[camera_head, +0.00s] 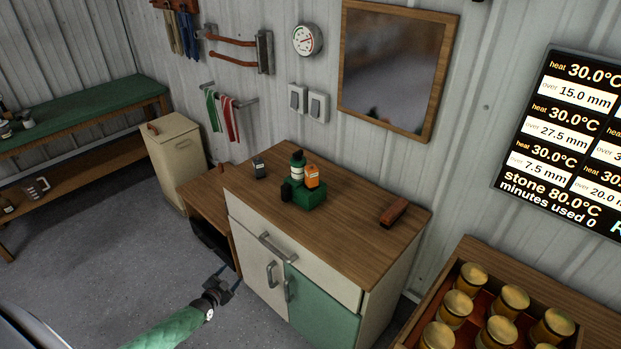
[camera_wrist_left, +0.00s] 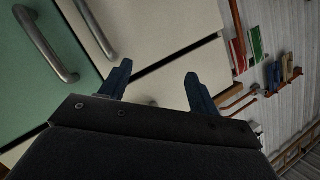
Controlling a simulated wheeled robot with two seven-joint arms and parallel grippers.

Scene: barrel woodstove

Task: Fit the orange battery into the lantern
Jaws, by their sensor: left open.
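An orange battery-like block (camera_head: 312,176) with a pale label stands upright on a low green block (camera_head: 303,197) on the wooden top of the cabinet (camera_head: 345,205). A green bottle-shaped thing (camera_head: 298,164) with a white band stands just left of it; I cannot tell whether this is the lantern. My left gripper (camera_head: 228,277) is open and empty, low over the floor in front of the cabinet. In the left wrist view, its two fingers (camera_wrist_left: 156,82) are apart, with the cabinet fronts beyond. My right gripper is not in view.
A small dark block (camera_head: 259,168) and a red-brown block (camera_head: 393,212) lie on the cabinet top. Cabinet handles (camera_head: 278,247) stick out towards my left arm. A tray of several jars (camera_head: 458,303) is at lower right. Grey floor (camera_head: 120,260) is free at left.

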